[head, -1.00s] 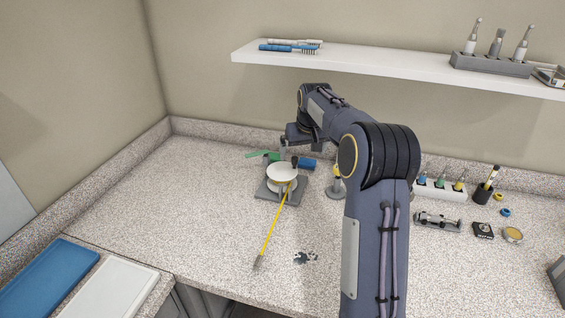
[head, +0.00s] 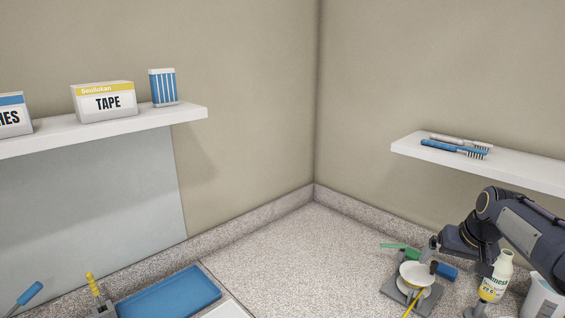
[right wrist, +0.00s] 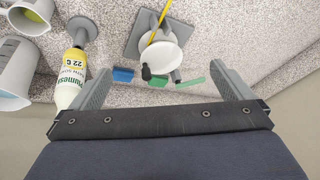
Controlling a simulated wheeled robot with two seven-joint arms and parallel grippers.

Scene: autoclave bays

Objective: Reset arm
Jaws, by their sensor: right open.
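My right arm comes in from the right edge of the head view, bent down toward the counter. Its right gripper (head: 436,247) is beside a small grey stand with a white round dish (head: 415,274). In the right wrist view the two grey fingers of the gripper (right wrist: 166,82) are spread wide, with nothing held between them. Beyond the fingers are the dish (right wrist: 161,58), a blue piece (right wrist: 123,75) and a green piece (right wrist: 193,84). My left gripper is not in view.
A white bottle with a yellow label (head: 494,279) stands close to the right arm; a whitish cup (head: 543,297) is beside it. A yellow rod leans at the dish. A blue tray (head: 168,293) lies at left. A shelf with brushes (head: 455,147) hangs above. The counter's middle is clear.

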